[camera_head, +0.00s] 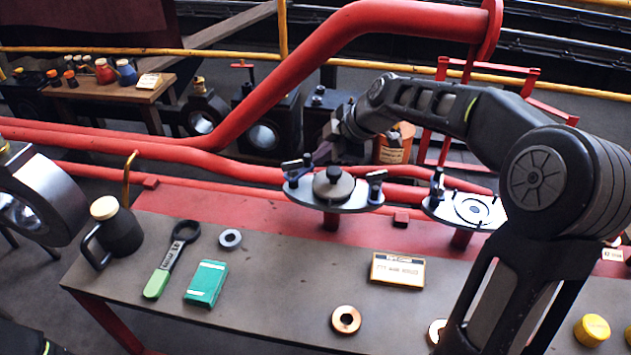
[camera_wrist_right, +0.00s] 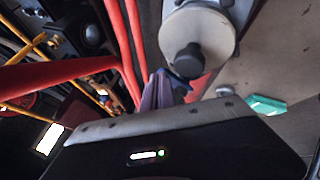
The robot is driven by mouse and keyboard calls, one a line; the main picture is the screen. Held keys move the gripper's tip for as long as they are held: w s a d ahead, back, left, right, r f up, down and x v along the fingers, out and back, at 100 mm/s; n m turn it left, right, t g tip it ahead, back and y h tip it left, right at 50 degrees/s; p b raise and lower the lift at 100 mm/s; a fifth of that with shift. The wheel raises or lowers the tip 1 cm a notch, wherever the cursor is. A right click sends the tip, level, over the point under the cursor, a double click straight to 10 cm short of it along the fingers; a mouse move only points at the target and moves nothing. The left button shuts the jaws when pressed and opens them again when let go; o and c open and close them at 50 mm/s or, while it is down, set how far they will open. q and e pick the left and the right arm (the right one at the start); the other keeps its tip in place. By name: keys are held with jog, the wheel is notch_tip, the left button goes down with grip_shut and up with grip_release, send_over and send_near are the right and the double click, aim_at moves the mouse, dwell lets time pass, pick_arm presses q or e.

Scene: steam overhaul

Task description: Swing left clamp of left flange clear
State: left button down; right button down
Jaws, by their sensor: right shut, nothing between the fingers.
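The left flange (camera_head: 331,208) is an oval plate on a red stub, with a round cover and dark knob on top. The cover also shows at the top of the right wrist view (camera_wrist_right: 198,32). Its left clamp (camera_head: 295,168) stands at the plate's left end, a dark upright piece with a pale bar. Its right clamp (camera_head: 376,184) stands at the other end. My right gripper (camera_head: 328,150) is shut and empty, just above and behind the left clamp. In the right wrist view its fingers (camera_wrist_right: 157,92) partly hide a dark piece beside the cover. My left gripper is not visible.
The right flange (camera_head: 473,209) is partly behind my right arm. Red pipes (camera_head: 250,100) run behind the bench. On the bench (camera_head: 270,290) are a black jug (camera_head: 116,235), a green-handled wrench (camera_head: 172,259), a green box (camera_head: 206,283), a labelled box (camera_head: 398,270) and rings (camera_head: 346,319).

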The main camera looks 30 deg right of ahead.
jog(key=shift+w+f+n+g+y+b, duration=0.2)
jog(key=shift+w+n+g+y+b, duration=0.15)
jog(key=shift+w+n+y, duration=0.4)
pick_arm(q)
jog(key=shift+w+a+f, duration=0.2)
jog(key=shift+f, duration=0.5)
pick_arm(e)
jog(key=shift+w+a+r+n+g+y, duration=0.1)
jog(key=shift+w+a+n+g+y, duration=0.15)
jog(key=shift+w+n, duration=0.5)
jog(key=shift+w+a+r+n+g+y, duration=0.1)
jog(key=shift+w+n+g+y, duration=0.15)
jog(key=shift+w+n, duration=0.45)
